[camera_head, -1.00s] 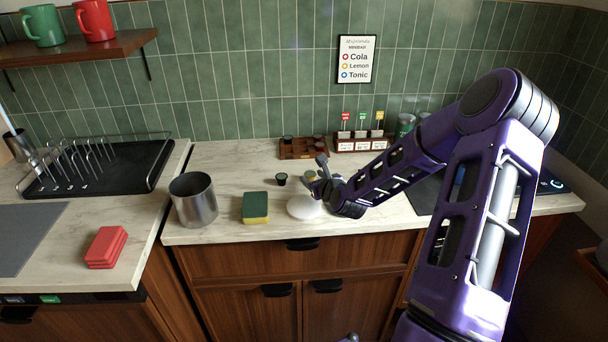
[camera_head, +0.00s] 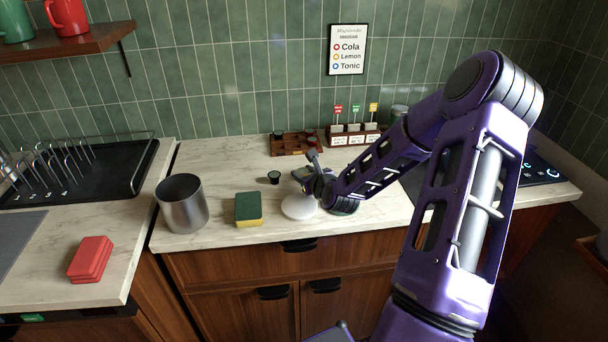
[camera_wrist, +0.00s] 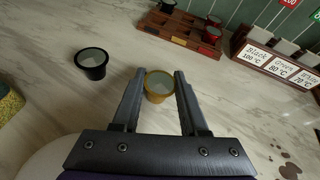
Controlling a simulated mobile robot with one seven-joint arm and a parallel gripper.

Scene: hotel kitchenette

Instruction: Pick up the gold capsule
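The gold capsule (camera_wrist: 158,87) stands upright on the marble counter in the wrist view, its pale lid facing up. My gripper (camera_wrist: 160,76) is open, with one finger on each side of the capsule and its tips close to the capsule's sides. Whether either finger touches it I cannot tell. In the head view my gripper (camera_head: 308,172) is low over the counter and the fingers look spread; the capsule is not clearly visible there.
A black capsule (camera_wrist: 91,63) stands to the left; it also shows in the head view (camera_head: 274,177). A brown capsule tray (camera_head: 290,146) and a labelled rack (camera_head: 350,138) stand behind. A white round object (camera_head: 299,207), a sponge (camera_head: 248,209) and a metal cup (camera_head: 181,204) are near the front edge.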

